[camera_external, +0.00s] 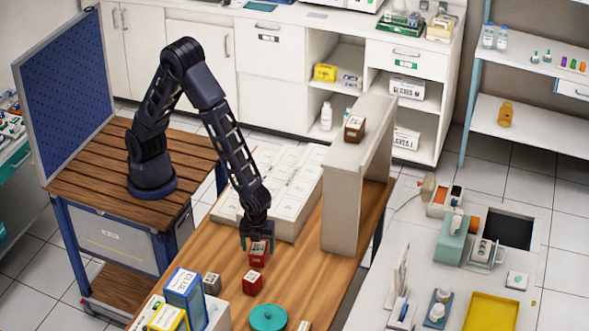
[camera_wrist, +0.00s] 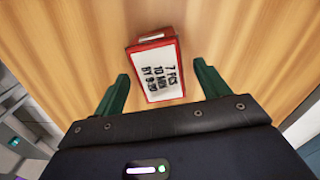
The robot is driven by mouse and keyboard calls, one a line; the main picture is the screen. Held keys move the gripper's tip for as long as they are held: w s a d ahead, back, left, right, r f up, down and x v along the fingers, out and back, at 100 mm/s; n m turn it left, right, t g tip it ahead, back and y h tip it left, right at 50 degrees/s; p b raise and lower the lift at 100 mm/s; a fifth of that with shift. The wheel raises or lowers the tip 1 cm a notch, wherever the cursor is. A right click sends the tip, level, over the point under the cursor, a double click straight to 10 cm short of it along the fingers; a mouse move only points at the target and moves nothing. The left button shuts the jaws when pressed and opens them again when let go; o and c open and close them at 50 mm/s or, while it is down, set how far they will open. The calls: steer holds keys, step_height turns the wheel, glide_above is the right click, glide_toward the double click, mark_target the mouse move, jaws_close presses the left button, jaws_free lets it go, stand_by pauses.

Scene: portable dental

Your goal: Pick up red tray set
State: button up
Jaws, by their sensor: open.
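A red tray set (camera_external: 259,258) with a white label on top sits on the wooden table under my gripper (camera_external: 257,238). In the wrist view the red tray set (camera_wrist: 156,70) shows black print on its white label and is slightly tilted in the picture. My gripper's green fingers (camera_wrist: 162,78) are apart, one on each side of it, with gaps visible on both sides. Whether the fingertips are down at its height is hard to tell. A second small red box (camera_external: 252,284) with a pale-marked top stands just in front of it.
A grey box (camera_external: 212,283), a blue box (camera_external: 184,294), a yellow box (camera_external: 167,318) and a teal round item (camera_external: 268,318) stand near the front. A white compartmented tray (camera_external: 285,190) and a beige raised shelf (camera_external: 345,190) stand behind and to the right.

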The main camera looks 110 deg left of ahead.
mark_target(258, 248)
steer(key=shift+f, duration=1.55)
steer(key=shift+c, duration=0.4)
steer(key=c, duration=1.1)
